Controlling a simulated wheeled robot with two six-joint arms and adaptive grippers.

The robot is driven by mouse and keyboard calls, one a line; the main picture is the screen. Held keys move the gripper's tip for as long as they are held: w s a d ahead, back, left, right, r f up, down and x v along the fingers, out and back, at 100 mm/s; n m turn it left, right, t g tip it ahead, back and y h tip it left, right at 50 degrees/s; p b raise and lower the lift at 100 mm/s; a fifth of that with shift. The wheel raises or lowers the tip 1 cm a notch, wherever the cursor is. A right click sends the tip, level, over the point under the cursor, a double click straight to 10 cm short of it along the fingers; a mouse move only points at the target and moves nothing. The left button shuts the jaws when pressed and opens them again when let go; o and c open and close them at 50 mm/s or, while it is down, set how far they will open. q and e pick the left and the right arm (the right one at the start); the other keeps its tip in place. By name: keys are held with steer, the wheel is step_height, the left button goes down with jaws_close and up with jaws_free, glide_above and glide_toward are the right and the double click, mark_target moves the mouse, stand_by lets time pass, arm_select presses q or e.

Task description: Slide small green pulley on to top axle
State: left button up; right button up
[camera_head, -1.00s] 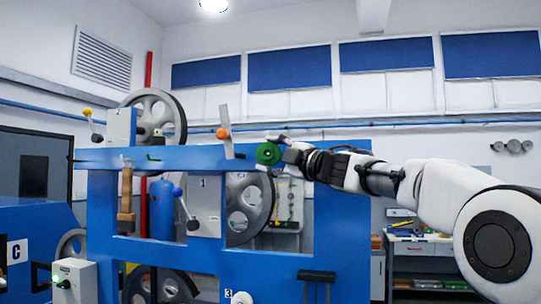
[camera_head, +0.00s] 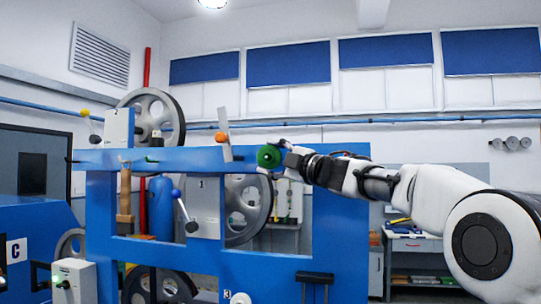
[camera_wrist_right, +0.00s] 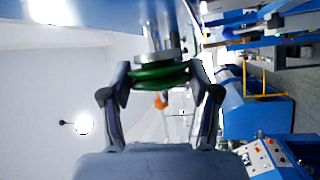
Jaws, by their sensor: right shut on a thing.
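The small green pulley (camera_head: 268,157) is in front of the blue frame's top beam (camera_head: 205,160), toward its right part. My right gripper (camera_head: 280,156) comes in from the right and is shut on the pulley's rim. In the right wrist view the green pulley (camera_wrist_right: 158,77) sits between the two fingers of the gripper (camera_wrist_right: 160,80), edge-on. A silver round part (camera_wrist_right: 158,57) lies just beyond it; I cannot tell whether they touch. I cannot make out the top axle behind the pulley, nor whether the pulley is around it. My left gripper is not in view.
A lever with an orange knob (camera_head: 222,138) stands just left of the pulley. Large grey wheels (camera_head: 158,115) and a blue-knobbed lever (camera_head: 184,212) are on the frame. A workbench (camera_head: 415,243) stands at the back right.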

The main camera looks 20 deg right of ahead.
steer(key=shift+d+r, duration=0.1)
stand_by(0.7)
steer(key=o, duration=1.1)
steer(key=shift+o, duration=0.9)
steer(key=shift+w, duration=0.2)
steer(key=shift+w+d+f, duration=0.15)
steer(key=shift+f, duration=0.05)
steer(key=shift+o, duration=1)
steer(key=shift+s+r, duration=0.1)
steer(key=shift+s, duration=0.1)
